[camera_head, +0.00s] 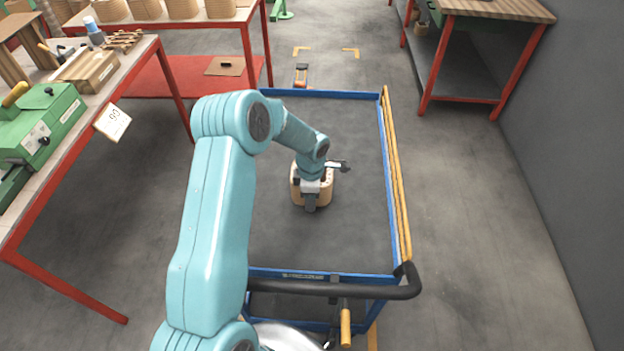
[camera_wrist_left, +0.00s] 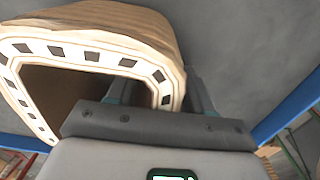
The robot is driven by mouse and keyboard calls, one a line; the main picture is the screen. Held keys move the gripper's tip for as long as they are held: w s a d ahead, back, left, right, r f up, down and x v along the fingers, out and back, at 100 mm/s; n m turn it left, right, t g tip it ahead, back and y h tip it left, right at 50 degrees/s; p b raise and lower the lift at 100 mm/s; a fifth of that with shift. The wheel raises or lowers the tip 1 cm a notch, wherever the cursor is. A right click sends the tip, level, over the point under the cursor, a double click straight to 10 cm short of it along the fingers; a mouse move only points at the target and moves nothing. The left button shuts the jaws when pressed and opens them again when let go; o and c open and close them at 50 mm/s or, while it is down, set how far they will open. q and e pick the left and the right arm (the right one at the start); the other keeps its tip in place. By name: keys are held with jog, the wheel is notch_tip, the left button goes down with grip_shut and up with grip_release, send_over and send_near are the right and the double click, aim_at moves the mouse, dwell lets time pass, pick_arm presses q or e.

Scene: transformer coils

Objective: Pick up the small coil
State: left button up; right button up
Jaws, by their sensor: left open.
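The small coil (camera_head: 326,194) is a tan, hollow, rounded block standing on the dark bed of the blue-rimmed cart. My left gripper (camera_head: 325,183) reaches it from above and is open. In the left wrist view, the coil (camera_wrist_left: 120,22) fills the upper left, its pale end with dark slots and its hollow facing the camera. The left gripper's fingers (camera_wrist_left: 160,96) lie on either side of the coil's near wall, one over the hollow and one outside. Whether they touch the wall cannot be told. The arm hides part of the coil. My right gripper is not in view.
The cart (camera_head: 330,94) has a raised rim, a black handle (camera_head: 330,290) at the front and yellow rails (camera_head: 396,180) on the right. Its bed is otherwise clear where visible. A workbench (camera_head: 60,180) with a green machine (camera_head: 42,125) stands left. Larger coils stand on a back table.

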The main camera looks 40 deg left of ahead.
pick_arm(q)
grip_shut()
dwell(0.3)
